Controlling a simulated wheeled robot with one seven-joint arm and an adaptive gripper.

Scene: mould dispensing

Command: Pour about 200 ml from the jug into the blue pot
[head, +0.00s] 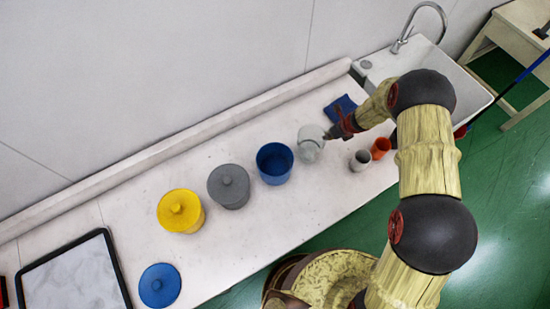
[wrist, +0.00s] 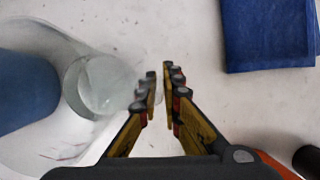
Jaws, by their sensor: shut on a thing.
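The clear jug (head: 309,152) is just right of the blue pot (head: 275,176) in the head view. My gripper (head: 329,135) is at the jug's right side, shut on it, apparently at the handle. The wrist view shows the see-through jug (wrist: 100,88) left of the fingertips (wrist: 159,80), with the blue pot (wrist: 25,92) beyond its left side. The pot is open, and its blue lid (head: 160,285) lies on the counter at the front left. I cannot tell the jug's liquid level or whether its base touches the counter. No pouring stream shows.
A grey lidded pot (head: 228,187) and a yellow lidded pot (head: 180,211) stand left of the blue pot. A blue cloth (head: 340,107) lies behind my gripper, near the sink (head: 467,90).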

